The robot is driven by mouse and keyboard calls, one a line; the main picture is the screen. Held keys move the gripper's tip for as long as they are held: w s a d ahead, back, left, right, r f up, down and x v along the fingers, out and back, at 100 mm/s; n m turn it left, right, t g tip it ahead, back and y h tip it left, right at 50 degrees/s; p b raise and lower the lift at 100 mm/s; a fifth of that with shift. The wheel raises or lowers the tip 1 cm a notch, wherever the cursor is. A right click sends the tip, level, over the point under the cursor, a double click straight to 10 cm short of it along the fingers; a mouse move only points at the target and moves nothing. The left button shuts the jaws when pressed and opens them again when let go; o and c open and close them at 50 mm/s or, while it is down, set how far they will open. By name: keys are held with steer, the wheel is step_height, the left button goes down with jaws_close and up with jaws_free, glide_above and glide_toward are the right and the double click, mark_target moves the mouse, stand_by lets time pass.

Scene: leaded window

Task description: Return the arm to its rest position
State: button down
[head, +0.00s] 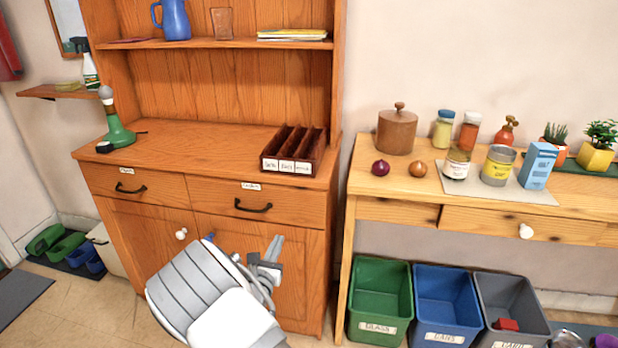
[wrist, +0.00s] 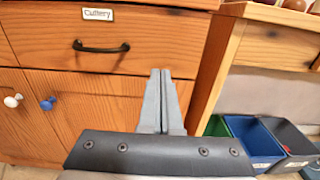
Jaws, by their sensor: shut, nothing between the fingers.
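My gripper (head: 275,243) is in front of the lower right door of the wooden hutch (head: 160,222), below its right drawer. In the wrist view my gripper (wrist: 160,74) shows its two grey fingers shut together with nothing between them. The fingertips point toward the hutch's right side, below and right of the black handle (wrist: 101,47) of the drawer labelled Cutlery. My folded arm stands low in front of the hutch in the head view and covers part of its doors.
A wooden side table (head: 447,200) stands on the right with jars, a carton and plants on it. A green bin (head: 380,299), a blue bin (head: 447,304) and a grey bin (head: 510,308) stand below it. The hutch drawers and doors look closed. Open floor lies at left.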

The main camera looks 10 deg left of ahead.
steer(key=s+d+r+m+g+h, duration=0.1)
steer(key=d+r+m+g+h, duration=0.25)
steer(key=d+r+m, duration=0.45)
steer(key=s+d+r+m+g+h, duration=0.1)
steer(key=d+r+m+g+h, duration=0.3)
steer(key=d, duration=0.8)
steer(key=s+d+r+m+g, duration=0.3)
steer(key=s+d+m, duration=0.3)
steer(key=d, duration=0.1)
steer(key=s+d+r+m+g, duration=0.3)
steer(key=s+d+m, duration=0.2)
steer(key=s+d, duration=0.15)
steer(key=s+a+r+m+y, duration=0.1)
steer(key=s+r+m+y, duration=0.2)
steer(key=s, duration=0.4)
steer(key=s+a+r+m+t+y, duration=0.1)
steer(key=s+m+y, duration=0.2)
steer(key=s+m, duration=0.25)
steer(key=s+a+r+m+y, duration=0.1)
steer(key=s+r+m+y, duration=0.15)
steer(key=s, duration=0.45)
step_height(320, 180, up, 17)
steer(key=p, duration=1.8)
steer(key=shift+m+y, duration=0.3)
steer(key=shift+m, duration=0.1)
